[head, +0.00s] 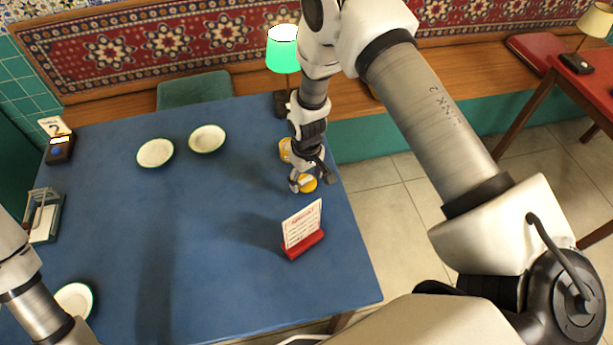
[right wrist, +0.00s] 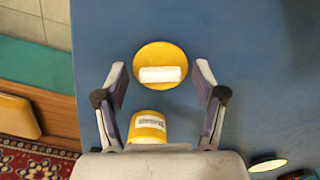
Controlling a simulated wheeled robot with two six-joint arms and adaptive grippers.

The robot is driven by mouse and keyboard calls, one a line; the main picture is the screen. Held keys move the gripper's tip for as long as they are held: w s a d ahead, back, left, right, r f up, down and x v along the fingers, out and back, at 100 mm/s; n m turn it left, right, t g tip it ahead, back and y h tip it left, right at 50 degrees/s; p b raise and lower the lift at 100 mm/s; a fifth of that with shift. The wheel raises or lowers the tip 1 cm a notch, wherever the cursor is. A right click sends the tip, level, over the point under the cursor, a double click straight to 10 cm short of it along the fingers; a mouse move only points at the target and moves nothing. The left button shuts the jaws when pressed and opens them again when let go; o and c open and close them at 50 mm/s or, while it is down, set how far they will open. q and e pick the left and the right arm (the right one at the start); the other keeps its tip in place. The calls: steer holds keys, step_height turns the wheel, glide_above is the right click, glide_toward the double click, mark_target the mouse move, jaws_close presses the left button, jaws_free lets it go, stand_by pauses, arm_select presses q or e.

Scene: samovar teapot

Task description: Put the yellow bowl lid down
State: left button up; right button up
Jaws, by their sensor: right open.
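The yellow bowl lid (right wrist: 148,53) is a round yellow disc with a white bar handle (right wrist: 161,74). It appears to lie flat on the blue table, and part of it shows in the head view (head: 309,185). My right gripper (right wrist: 160,76) is open, its fingers on either side of the lid and apart from the handle. A yellow container with a white label (right wrist: 148,127), likely the bowl, is close behind the lid; it is partly hidden by my right gripper in the head view (head: 284,147). My left gripper is out of view; only its arm shows.
The blue table (head: 215,265) bears a red-based card stand (head: 303,243) in front of the lid. Two white dishes (head: 155,153) (head: 207,139) stand to the left. A green-shaded lamp (head: 283,55) is behind. The table's right edge is near the lid.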

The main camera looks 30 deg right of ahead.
mark_target(307, 180)
steer(key=shift+r, duration=0.1)
step_height(307, 180, up, 12)
steer(key=b, duration=0.1)
steer(key=shift+b, duration=0.35)
steer(key=shift+r, duration=0.15)
